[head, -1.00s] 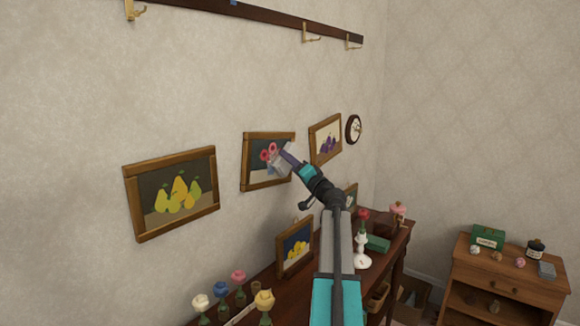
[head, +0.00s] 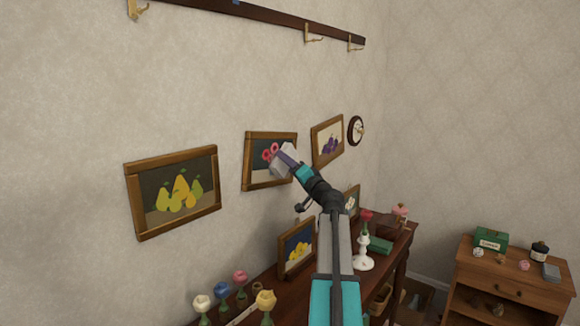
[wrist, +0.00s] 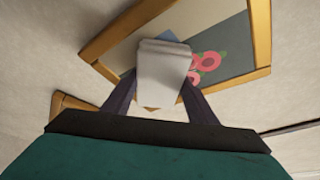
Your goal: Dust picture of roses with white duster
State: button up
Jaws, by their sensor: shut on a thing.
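The picture of roses (head: 256,173) hangs on the wall in a brown wooden frame, with pink-red flowers on a dark ground. It also shows in the wrist view (wrist: 237,58), where its frame is tilted. My gripper (head: 287,160) is in front of the picture's right half and covers part of it. In the wrist view, my gripper (wrist: 158,92) is shut on the white duster (wrist: 163,66), a pale block that overlaps the picture beside the flowers. The duster also shows in the head view (head: 280,164). I cannot tell whether it touches the picture.
A pear picture (head: 177,193) hangs to the left, a plum picture (head: 328,141) and a round clock (head: 355,130) to the right. Below, a dark table (head: 270,290) bears flowers, a leaning lemon picture (head: 297,248) and a white candlestick (head: 363,256). A small cabinet (head: 511,291) stands at right.

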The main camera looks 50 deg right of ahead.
aim_at(271, 159)
jog(key=shift+a+r, duration=0.1)
jog(key=shift+a, duration=0.5)
jog(key=shift+a, duration=0.1)
jog(key=shift+s+a+r+b, duration=0.1)
jog(key=shift+a+b, duration=0.15)
jog(key=shift+a, duration=0.4)
jog(key=shift+w+a+r+b, duration=0.1)
jog(key=shift+a+b, duration=0.15)
jog(key=shift+a, duration=0.35)
jog(key=shift+s+a+r+b, duration=0.1)
jog(key=shift+a+b, duration=0.15)
jog(key=shift+a, duration=0.4)
jog(key=shift+s, duration=0.1)
jog(key=shift+s+d+b, duration=0.15)
jog(key=shift+s+b, duration=0.25)
jog(key=shift+s, duration=1.05)
jog(key=shift+s+d+b, duration=0.15)
jog(key=shift+s+b, duration=0.25)
jog(key=shift+s, duration=1.05)
jog(key=shift+s+d+b, duration=0.15)
jog(key=shift+s+b, duration=0.25)
jog(key=shift+s, duration=1.1)
jog(key=shift+w, duration=0.2)
